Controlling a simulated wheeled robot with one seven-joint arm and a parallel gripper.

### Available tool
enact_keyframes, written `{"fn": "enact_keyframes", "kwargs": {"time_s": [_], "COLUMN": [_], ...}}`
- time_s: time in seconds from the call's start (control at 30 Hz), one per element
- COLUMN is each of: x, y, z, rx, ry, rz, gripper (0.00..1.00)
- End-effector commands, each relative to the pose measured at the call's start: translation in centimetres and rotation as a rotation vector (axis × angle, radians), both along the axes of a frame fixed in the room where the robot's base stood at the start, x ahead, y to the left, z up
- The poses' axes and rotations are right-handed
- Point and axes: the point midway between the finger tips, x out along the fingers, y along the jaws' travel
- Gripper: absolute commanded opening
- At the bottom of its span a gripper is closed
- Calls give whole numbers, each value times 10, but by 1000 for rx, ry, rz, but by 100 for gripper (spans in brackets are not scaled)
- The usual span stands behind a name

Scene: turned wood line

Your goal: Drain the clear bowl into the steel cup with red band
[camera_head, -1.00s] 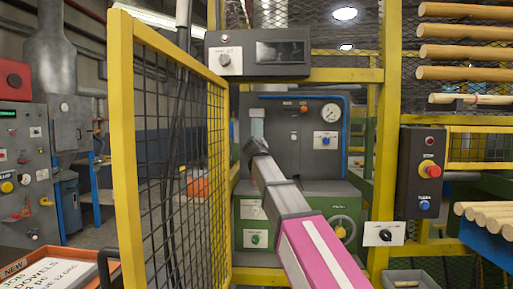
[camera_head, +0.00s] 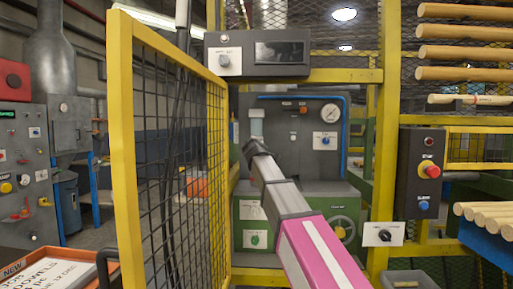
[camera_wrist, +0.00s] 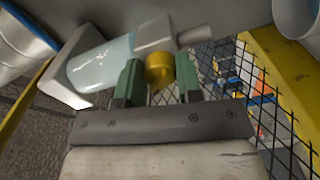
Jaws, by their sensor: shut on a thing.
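The clear bowl (camera_wrist: 103,62) is a pale, see-through cylinder with small writing, joined to a grey block in the wrist view. It also shows in the head view (camera_head: 256,125), just above my gripper (camera_head: 254,148). In the wrist view my gripper (camera_wrist: 159,78) has its green fingertips on either side of a round brass-coloured knob (camera_wrist: 159,68) beside the grey block, and is shut on it. A metal cup with a blue band (camera_wrist: 22,45) is at the upper left, and part of another metal cup (camera_wrist: 300,16) is at the upper right. No red band is visible.
A yellow mesh guard (camera_head: 124,150) stands left of my arm, and a yellow post (camera_head: 384,140) stands to its right. A pressure gauge (camera_head: 330,112) and blue pipe (camera_head: 346,140) are on the grey panel. A control box (camera_head: 421,172) hangs at right.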

Motion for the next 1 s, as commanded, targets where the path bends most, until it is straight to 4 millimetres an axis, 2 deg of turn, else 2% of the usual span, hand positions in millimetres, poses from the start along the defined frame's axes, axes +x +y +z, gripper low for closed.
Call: {"fn": "enact_keyframes", "kwargs": {"time_s": [0.3, 0.8, 0.83, 0.87, 0.9, 1.0], "x": [0, 0, 0, 0, 0, 0], "y": [1, 1, 1, 1, 1, 0], "z": [0, 0, 0, 0, 0, 0], "rx": [-99, -115, -114, -114, -114, -114], "ry": [3, 4, 4, 4, 4, 4], "rz": [2, 1, 1, 1, 1, 1], "gripper": [9, 10, 43, 53, 59, 59]}}
